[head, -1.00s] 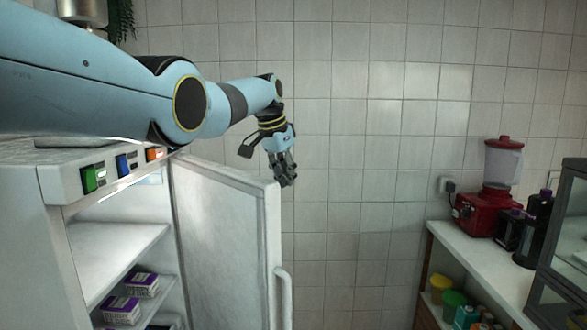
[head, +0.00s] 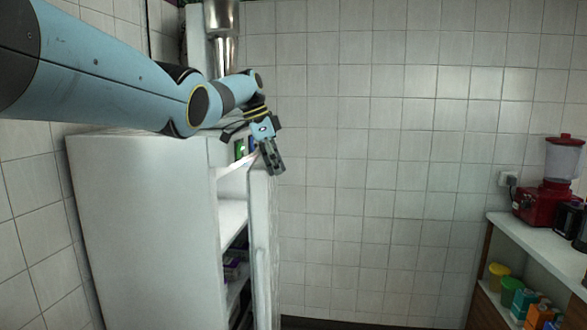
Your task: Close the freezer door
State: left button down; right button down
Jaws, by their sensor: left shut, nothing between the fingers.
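The white freezer (head: 145,230) stands at the left in the head view, seen mostly from its side. Its door (head: 264,245) is partly open and seen nearly edge-on. White shelves show in the gap between door and cabinet, with dark purple boxes (head: 232,268) on a lower one. My left gripper (head: 273,170) is shut and empty, at the top edge of the door. I cannot tell whether it touches the door. My right gripper is out of view.
A white counter (head: 540,248) stands at the right with a red blender (head: 545,200) on it. Colored containers (head: 510,290) sit on the shelf below. A tiled wall (head: 390,150) is behind, and the space between freezer and counter is clear.

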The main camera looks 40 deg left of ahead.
aim_at(262, 170)
pick_arm(q)
jog(key=shift+s+a+m, duration=0.5)
jog(key=shift+s+a, duration=0.55)
jog(key=shift+s, duration=0.2)
jog(key=shift+s+a, duration=0.3)
jog(key=shift+m, duration=0.3)
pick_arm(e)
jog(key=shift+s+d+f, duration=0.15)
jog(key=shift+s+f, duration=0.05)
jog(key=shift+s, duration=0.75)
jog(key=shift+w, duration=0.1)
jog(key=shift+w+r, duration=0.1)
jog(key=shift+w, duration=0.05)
